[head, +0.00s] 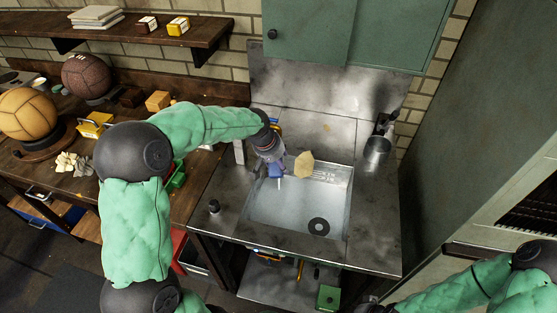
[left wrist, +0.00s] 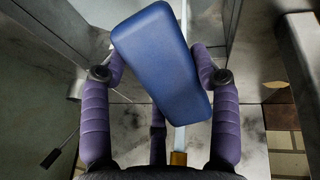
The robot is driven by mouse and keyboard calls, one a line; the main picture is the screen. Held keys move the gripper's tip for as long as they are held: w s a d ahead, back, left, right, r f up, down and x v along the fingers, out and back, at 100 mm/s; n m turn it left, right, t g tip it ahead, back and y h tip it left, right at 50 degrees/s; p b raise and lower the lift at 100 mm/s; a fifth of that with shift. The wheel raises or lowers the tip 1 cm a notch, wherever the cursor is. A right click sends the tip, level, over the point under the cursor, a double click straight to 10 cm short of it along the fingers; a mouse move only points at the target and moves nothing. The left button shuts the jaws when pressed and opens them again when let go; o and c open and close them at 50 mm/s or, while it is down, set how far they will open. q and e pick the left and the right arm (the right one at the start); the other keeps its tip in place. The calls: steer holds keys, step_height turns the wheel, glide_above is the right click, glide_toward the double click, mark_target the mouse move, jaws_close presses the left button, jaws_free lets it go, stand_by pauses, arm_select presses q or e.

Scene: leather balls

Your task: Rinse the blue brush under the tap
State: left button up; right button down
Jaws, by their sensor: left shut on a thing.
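My left gripper (head: 272,168) hangs over the left back part of the metal sink (head: 285,215). It is shut on the blue brush (head: 276,171), of which only a small part shows there. In the left wrist view the brush (left wrist: 163,62) is a tilted blue block between the purple fingers of my left gripper (left wrist: 160,80). A pale upright strip (left wrist: 183,135) runs behind it to a brass-coloured piece; I cannot tell if it is water. The tap is largely hidden behind my left wrist. My right gripper is out of view; only its arm shows at lower right.
A tan block (head: 304,164) is at the sink's back edge, and a black ring (head: 318,227) lies on the sink floor. A small dark bottle (head: 214,206) stands left of the basin. A metal cup (head: 376,150) is at right. Balls and tools crowd the left bench.

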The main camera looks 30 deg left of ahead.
arm_select(q)
steer(key=s, duration=0.7)
steer(key=shift+a, duration=0.3)
stand_by(1.3)
steer(key=s+r+p, duration=0.2)
steer(key=s+r, duration=0.2)
steer(key=shift+s+a, duration=0.2)
steer(key=shift+s, duration=0.2)
stand_by(0.9)
